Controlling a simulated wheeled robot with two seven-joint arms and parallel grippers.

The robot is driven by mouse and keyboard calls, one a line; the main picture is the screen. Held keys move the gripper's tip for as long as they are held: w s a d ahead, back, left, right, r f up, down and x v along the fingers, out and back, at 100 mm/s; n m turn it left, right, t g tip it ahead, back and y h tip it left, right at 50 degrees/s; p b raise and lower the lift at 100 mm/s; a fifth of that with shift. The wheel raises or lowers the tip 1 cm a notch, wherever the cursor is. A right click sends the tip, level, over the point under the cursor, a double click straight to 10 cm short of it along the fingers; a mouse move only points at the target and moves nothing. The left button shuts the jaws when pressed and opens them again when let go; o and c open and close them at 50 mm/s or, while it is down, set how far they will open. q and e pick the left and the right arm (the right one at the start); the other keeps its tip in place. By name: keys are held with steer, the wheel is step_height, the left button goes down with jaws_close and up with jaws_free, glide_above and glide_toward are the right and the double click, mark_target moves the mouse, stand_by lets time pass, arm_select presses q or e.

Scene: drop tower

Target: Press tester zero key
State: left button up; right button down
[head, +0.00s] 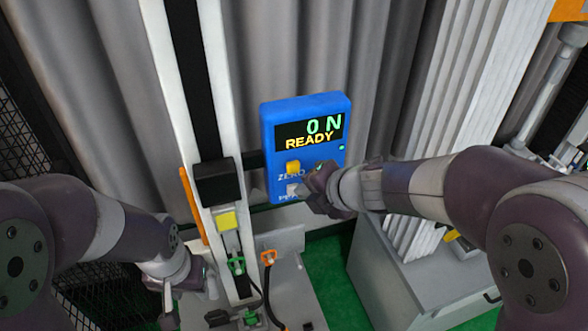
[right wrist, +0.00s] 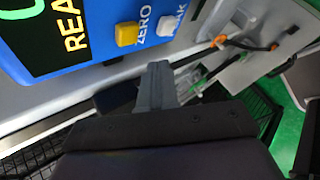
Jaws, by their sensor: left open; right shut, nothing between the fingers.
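The blue tester (head: 270,150) stands on the right side of the white column. Its display (head: 310,131) reads "0 N" and "READY". The yellow zero key (head: 293,168) is below the display, with a pale key (head: 293,189) under it. In the right wrist view the yellow zero key (right wrist: 127,34) and the white key (right wrist: 166,27) show at the top. My right gripper (head: 308,193) is shut and empty, close to the tester's lower part; its fingers (right wrist: 158,75) point toward the keys. Contact cannot be told. My left gripper (head: 180,300) is open, low at the left, away from the tester.
A white column (head: 160,60) with a dark rail carries a black block (head: 214,182). Green and orange clips (head: 268,257) with cables sit near its base. A grey cabinet (head: 410,280) stands at right. Grey curtains hang behind; the floor is green.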

steer(key=shift+s+d, duration=0.15)
steer(key=shift+s, duration=0.4)
steer(key=shift+s+d, duration=0.15)
steer(key=shift+s, duration=0.35)
steer(key=s+d+f+m+h+b, duration=0.2)
steer(key=d+f+m+h+b, duration=0.3)
steer(key=d+f+m, duration=0.8)
steer(key=s+f+m+g+h+b, duration=0.1)
steer(key=s+f+m+g+b, duration=0.5)
steer(key=m, duration=0.9)
steer(key=s+f+b, duration=0.1)
steer(key=s+f, duration=0.2)
steer(key=s, duration=0.1)
steer(key=shift+s+d+f, duration=0.3)
steer(key=shift+f, duration=0.05)
